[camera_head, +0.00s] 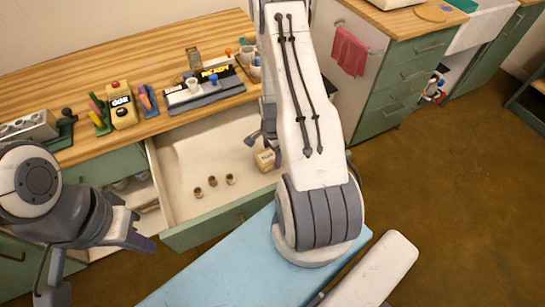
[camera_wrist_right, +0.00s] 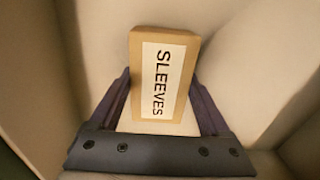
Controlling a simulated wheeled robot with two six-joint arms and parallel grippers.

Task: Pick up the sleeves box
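The sleeves box (camera_head: 265,160) is a small tan box in the open drawer, near its right end. In the right wrist view the sleeves box (camera_wrist_right: 163,80) shows a white label reading SLEEVES. My right gripper (camera_head: 258,140) is down in the drawer at the box, mostly hidden by my right arm. In the right wrist view its two dark fingers (camera_wrist_right: 160,88) flank the box, one close on each side. Whether they press on it I cannot tell. My left gripper (camera_head: 140,240) is away from the box, in front of the drawer's left end, with nothing visible in it.
The open drawer (camera_head: 200,152) also holds several small brown cups (camera_head: 213,181). The wooden worktop (camera_head: 120,60) above carries a black-and-white tray (camera_head: 205,90), a yellow container (camera_head: 122,105) and other tools. Pale drawer walls surround the box in the wrist view.

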